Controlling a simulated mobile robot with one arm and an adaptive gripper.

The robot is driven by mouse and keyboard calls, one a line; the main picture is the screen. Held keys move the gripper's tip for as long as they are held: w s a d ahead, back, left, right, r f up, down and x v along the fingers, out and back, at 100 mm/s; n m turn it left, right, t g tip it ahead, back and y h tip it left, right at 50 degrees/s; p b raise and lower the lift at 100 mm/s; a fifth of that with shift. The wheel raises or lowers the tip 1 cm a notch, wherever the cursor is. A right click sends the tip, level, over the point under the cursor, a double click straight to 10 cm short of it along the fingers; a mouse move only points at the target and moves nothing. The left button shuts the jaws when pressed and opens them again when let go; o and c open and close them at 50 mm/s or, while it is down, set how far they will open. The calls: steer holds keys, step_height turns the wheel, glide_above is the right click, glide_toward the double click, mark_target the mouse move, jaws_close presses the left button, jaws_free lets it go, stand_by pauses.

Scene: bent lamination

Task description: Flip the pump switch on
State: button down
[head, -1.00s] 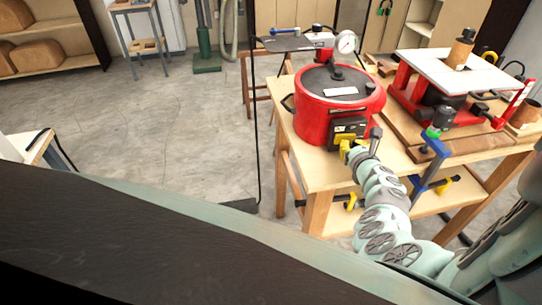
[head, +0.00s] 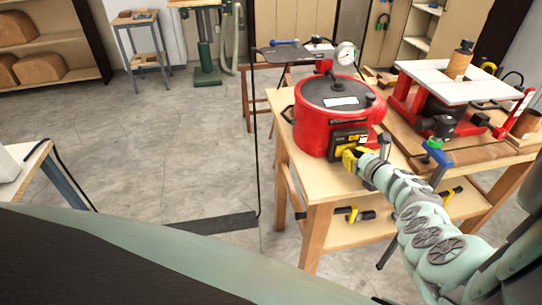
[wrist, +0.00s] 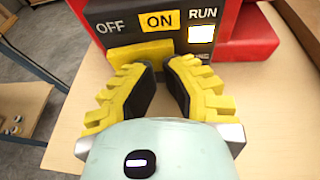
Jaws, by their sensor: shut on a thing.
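The red round pump pot (head: 318,137) with a dark lid stands on the wooden workbench (head: 300,170). A black switch panel (head: 348,138) is on its front; it also shows in the wrist view (wrist: 105,12). The panel reads OFF, ON and RUN, with the ON label (wrist: 160,20) in yellow and a bright white lamp (wrist: 202,34) under RUN. The yellow switch lever (wrist: 140,56) lies below the OFF and ON labels. My yellow-fingered gripper (wrist: 162,68), also in the head view (head: 352,158), is shut on the lever at the panel. The exact contact is partly hidden.
A pressure gauge (head: 345,54) stands behind the pot. A red-framed press with a white top (head: 450,78) is to the right on the bench. A blue clamp (head: 437,153) sits near my arm. The floor to the left is open.

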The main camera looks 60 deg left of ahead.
steer(key=shift+s+a+r, duration=0.1)
steer(key=shift+s+a, duration=0.05)
steer(key=shift+s, duration=0.05)
steer(key=shift+s+a+p, duration=0.2)
steer(key=shift+s+p, duration=0.35)
steer(key=shift+s, duration=0.15)
